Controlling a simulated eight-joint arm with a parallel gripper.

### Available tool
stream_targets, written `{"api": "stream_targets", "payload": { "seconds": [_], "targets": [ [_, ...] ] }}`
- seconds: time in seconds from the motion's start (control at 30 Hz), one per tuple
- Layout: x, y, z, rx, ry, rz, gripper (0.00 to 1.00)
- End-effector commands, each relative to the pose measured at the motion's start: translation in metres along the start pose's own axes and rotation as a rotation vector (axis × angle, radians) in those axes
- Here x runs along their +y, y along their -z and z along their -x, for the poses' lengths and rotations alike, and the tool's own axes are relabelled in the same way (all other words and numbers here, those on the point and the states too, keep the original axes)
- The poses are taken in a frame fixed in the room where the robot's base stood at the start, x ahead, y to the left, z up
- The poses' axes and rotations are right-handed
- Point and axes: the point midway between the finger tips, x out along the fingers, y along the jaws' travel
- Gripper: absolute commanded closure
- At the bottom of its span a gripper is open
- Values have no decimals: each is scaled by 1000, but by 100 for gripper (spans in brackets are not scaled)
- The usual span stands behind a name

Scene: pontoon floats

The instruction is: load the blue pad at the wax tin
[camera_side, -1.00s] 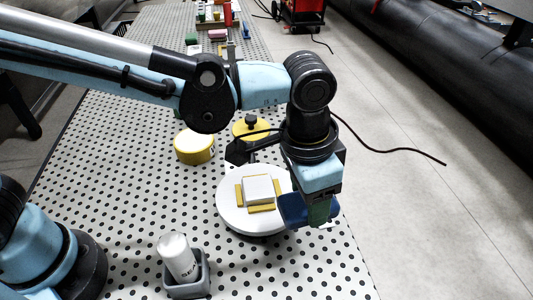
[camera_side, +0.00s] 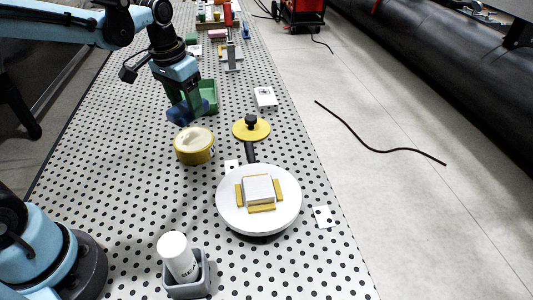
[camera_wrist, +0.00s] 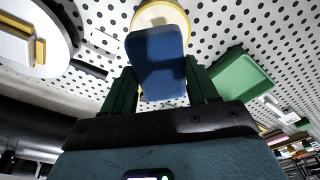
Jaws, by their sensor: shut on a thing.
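My gripper (camera_side: 187,106) is shut on the blue pad (camera_side: 180,113), just behind the wax tin in the side view. The wax tin (camera_side: 194,152) is a round yellow tin, open on top, with pale wax inside. In the wrist view the blue pad (camera_wrist: 156,65) sits between the two dark green fingers of my gripper (camera_wrist: 160,75). It overlaps part of the wax tin (camera_wrist: 142,17) at the top of that view. I cannot tell whether the pad touches the tin.
A green tray (camera_side: 211,89) stands right beside my gripper, also in the wrist view (camera_wrist: 243,79). A white disc (camera_side: 232,215) holds a white block with yellow pieces. A yellow disc with a black knob (camera_side: 251,128) and a grey holder with a white bottle (camera_side: 180,258) stand nearby.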

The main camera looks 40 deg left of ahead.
Motion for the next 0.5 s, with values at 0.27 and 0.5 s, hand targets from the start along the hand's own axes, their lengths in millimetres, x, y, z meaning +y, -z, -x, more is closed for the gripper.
{"api": "stream_targets", "payload": {
  "seconds": [0.27, 0.5],
  "targets": [
    [-3, -2, -16, 0, 1, 6, 66],
    [-3, -5, -40, 0, 1, 6, 66]
  ]
}}
